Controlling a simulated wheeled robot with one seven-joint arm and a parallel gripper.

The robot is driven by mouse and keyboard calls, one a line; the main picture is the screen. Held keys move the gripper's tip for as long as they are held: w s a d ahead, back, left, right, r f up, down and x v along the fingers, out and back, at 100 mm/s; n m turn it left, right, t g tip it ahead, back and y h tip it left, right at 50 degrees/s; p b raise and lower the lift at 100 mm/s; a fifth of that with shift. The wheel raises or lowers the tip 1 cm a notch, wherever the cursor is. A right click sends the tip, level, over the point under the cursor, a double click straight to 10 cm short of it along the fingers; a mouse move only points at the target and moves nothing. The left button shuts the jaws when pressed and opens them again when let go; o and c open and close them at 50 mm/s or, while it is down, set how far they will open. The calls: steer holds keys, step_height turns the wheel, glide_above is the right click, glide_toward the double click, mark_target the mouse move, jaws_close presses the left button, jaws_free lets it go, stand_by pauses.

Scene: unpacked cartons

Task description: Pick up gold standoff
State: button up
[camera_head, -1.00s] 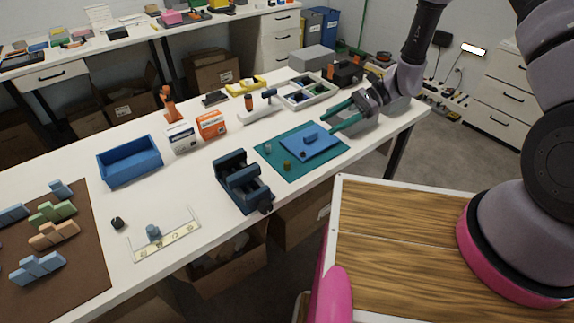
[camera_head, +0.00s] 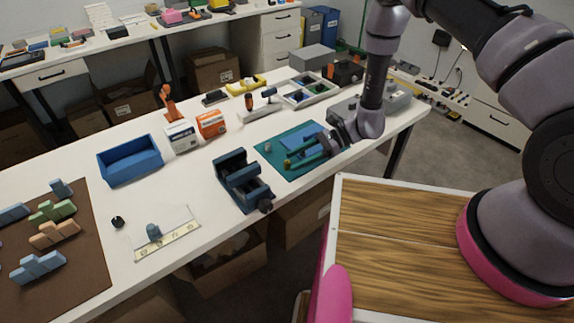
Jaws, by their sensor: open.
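The gold standoff (camera_head: 287,165) is a small upright cylinder on the green mat (camera_head: 268,161), and only a little of it shows. My gripper (camera_head: 290,160) is open, with its green fingers reaching left, low over the mat. The fingertips are at the standoff. I cannot tell whether the standoff is between them or touching one. A blue plate (camera_head: 305,133) lies on the mat and is partly hidden behind my gripper.
A small pale piece (camera_head: 267,147) stands near the mat's left corner. A dark blue vise (camera_head: 240,180) stands left of the mat. A divided tray (camera_head: 307,88) and a grey box (camera_head: 312,59) are behind.

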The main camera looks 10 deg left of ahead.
steer(key=shift+x, duration=1)
jaws_close()
